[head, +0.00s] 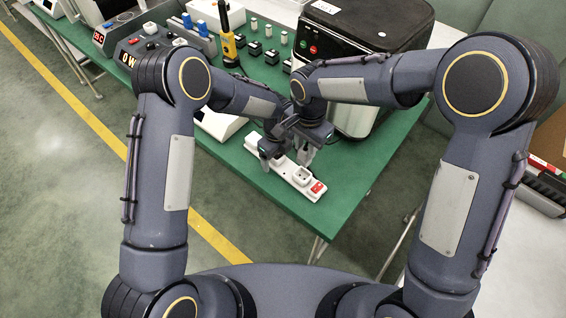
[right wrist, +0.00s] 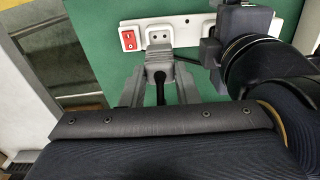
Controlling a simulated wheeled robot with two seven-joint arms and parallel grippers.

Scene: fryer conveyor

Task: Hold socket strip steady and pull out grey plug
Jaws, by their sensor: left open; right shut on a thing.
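The white socket strip (head: 285,170) lies on the green table, with a red switch (head: 317,187) at its near end. It also shows in the right wrist view (right wrist: 186,31). My left gripper (head: 271,160) is open at the strip's far part; whether it touches the strip is unclear. My right gripper (head: 305,155) is over the strip's middle, shut on the grey plug (right wrist: 158,58), whose dark cord runs back between the fingers. The plug overlaps the strip's edge beside a bare outlet (right wrist: 158,37); I cannot tell if its pins are seated.
A large black and silver appliance (head: 352,105) stands close behind the right gripper. A yellow handheld tool (head: 229,46), small switch blocks (head: 271,56) and control boxes (head: 150,45) stand farther back. The green table (head: 340,175) is clear right of the strip.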

